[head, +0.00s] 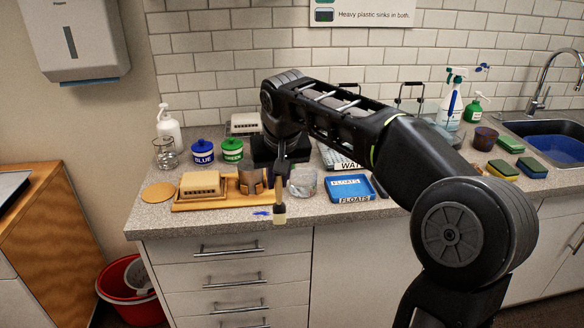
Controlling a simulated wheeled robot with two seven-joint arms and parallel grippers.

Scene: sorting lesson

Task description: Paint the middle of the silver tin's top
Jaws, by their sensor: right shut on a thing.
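My right gripper (281,168) points down over the front of the counter. It is shut on a brush (280,209), which hangs roughly upright with its pale tip low, by the counter's front edge. A metallic, brownish-looking tin (249,184) stands at the right end of a wooden tray (212,205), just left of the gripper and brush. I take it for the silver tin; its top is small and partly unclear. The brush appears apart from it. A blue paint pot (203,153) and a green pot (232,150) stand behind the tray. My left gripper is out of view.
A blue smear (262,212) marks the counter beside the brush. A clear container (302,183) and a blue FLOATS tray (351,188) stand to the right. A ridged tan block (200,184) sits on the wooden tray. My right arm hides part of the back counter.

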